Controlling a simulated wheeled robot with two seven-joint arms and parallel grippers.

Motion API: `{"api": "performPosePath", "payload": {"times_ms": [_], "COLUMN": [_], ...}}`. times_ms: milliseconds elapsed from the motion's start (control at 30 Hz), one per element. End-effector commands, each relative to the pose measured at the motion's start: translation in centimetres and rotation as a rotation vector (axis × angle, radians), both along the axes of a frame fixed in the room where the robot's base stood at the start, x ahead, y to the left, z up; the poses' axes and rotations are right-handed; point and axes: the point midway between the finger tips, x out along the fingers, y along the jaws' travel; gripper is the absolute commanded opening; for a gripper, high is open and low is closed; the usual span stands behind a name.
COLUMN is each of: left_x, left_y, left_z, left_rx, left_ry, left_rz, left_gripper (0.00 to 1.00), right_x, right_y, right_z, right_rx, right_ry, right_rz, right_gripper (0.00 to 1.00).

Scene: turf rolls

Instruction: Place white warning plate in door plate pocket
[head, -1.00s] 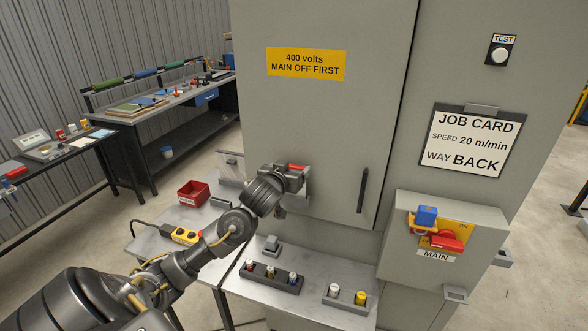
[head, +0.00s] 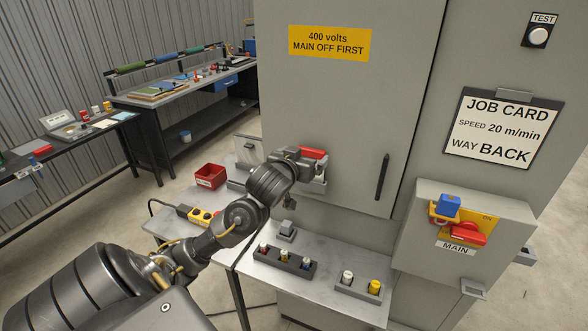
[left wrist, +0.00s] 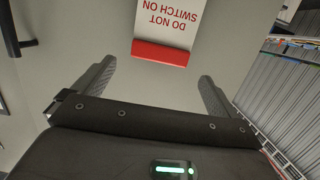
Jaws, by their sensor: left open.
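The white warning plate (left wrist: 168,20) shows in the left wrist view with upside-down red letters reading "DO NOT SWITCH ON" and a red grip bar (left wrist: 160,53) along one edge. In the head view only its red bar (head: 312,153) shows, at the cabinet door just above the grey door plate pocket (head: 318,187). My gripper hides part of the pocket, so I cannot tell how deep the plate sits. My left gripper (head: 300,167) is at the bar. In the left wrist view its fingers (left wrist: 158,75) are open and apart, with the bar just beyond their tips. My right gripper is not in view.
The door handle (head: 383,177) is right of the pocket. The main switch box (head: 465,230) with a blue block juts out at right. Below, a bench (head: 325,268) carries holders with coloured pieces. A red bin (head: 210,177) and a yellow control pendant (head: 200,216) lie left of my arm.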

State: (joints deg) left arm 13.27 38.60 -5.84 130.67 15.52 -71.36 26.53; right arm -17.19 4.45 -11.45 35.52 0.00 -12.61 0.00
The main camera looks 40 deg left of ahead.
Motion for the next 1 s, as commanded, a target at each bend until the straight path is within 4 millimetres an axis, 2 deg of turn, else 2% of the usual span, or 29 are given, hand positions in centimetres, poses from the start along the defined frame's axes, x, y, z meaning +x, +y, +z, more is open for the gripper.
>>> {"api": "performPosePath", "payload": {"times_ms": [33,233,267,300,500,700,1000], "left_x": [-1.1,-5.3,-5.2,-5.2,-5.9,-6.6,-7.0], "left_y": [-0.5,-1.9,-1.9,-2.0,-2.4,-2.5,-2.5], "left_z": [-0.4,0.6,1.5,1.7,2.1,1.9,1.5], "left_rx": [-0.002,-0.002,-0.008,-0.01,-0.009,-0.005,-0.001], "left_ry": [-0.005,-0.007,-0.003,-0.004,-0.009,-0.005,0.0], "left_rz": [-0.003,-0.001,-0.001,-0.003,-0.01,-0.005,-0.001], "left_gripper": [0.97,0.97,0.97,0.97,0.97,0.97,0.97], "right_x": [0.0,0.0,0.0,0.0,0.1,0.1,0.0], "right_y": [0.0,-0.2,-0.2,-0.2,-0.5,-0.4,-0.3], "right_z": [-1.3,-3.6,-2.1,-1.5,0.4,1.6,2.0], "right_rx": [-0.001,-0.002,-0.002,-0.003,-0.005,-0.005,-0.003], "right_ry": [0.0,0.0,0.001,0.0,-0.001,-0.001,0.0], "right_rz": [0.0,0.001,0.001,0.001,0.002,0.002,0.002], "right_gripper": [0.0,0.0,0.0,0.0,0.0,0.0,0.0]}}
